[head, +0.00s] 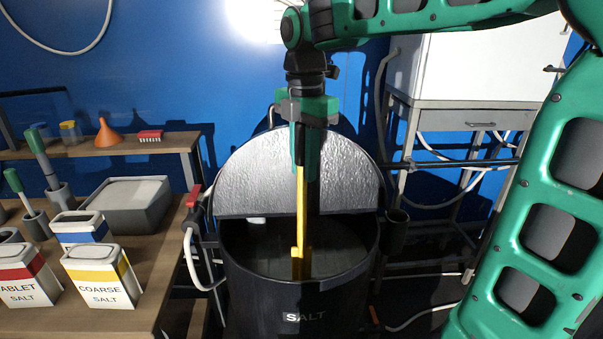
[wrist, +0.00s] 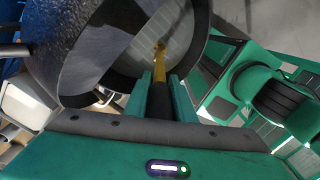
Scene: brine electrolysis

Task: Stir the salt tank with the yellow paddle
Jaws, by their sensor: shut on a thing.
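The black salt tank (head: 300,312), labelled SALT, stands in the middle of the head view with its silver-lined lid (head: 290,180) raised behind the opening. My gripper (head: 306,165) is above the tank, pointing down, shut on the dark handle of the yellow paddle (head: 300,212). The paddle hangs nearly upright, its lower end inside the tank opening. Whether it touches the tank's contents I cannot tell. In the wrist view the paddle (wrist: 160,55) runs out from between the green fingers (wrist: 160,95) into the round tank (wrist: 82,90).
A wooden bench (head: 165,250) at left holds a coarse salt box (head: 103,278), a tablet salt box (head: 28,278) and a grey bin (head: 125,203). A red-handled valve (head: 194,195) and an empty side holder (head: 397,230) flank the tank. A metal stand (head: 470,118) is behind right.

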